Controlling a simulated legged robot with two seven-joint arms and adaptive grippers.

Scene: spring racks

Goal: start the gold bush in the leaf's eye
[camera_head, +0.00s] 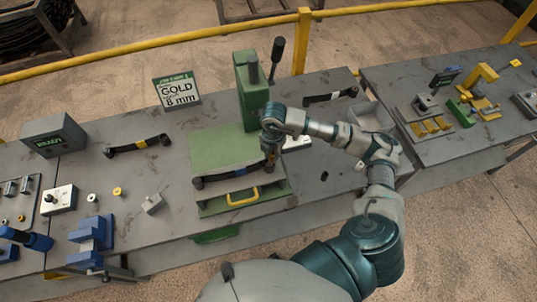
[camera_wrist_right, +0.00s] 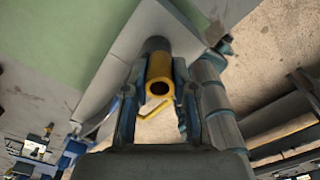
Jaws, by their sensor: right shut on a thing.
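The leaf (camera_head: 232,174), a dark curved bar with an eye at each end, lies across the green press (camera_head: 198,148). Its left eye (camera_head: 198,183) is clear. My right gripper (camera_head: 270,158) is at the right eye and mostly hides it in the head view. In the right wrist view my right gripper (camera_wrist_right: 160,100) is shut on the gold bush (camera_wrist_right: 160,72), whose open end faces the camera. The dark eye (camera_wrist_right: 157,45) shows just behind the bush, roughly in line with it. I cannot tell whether the bush has entered it. My left gripper is not in view.
A sign (camera_head: 178,91) reads GOLD 8 mm. The press column and its lever (camera_head: 277,55) rise behind the leaf. Other leaves (camera_head: 138,146) lie on the bench left and right. Small loose bushes (camera_head: 118,191) and a blue vise (camera_head: 92,238) are at the left.

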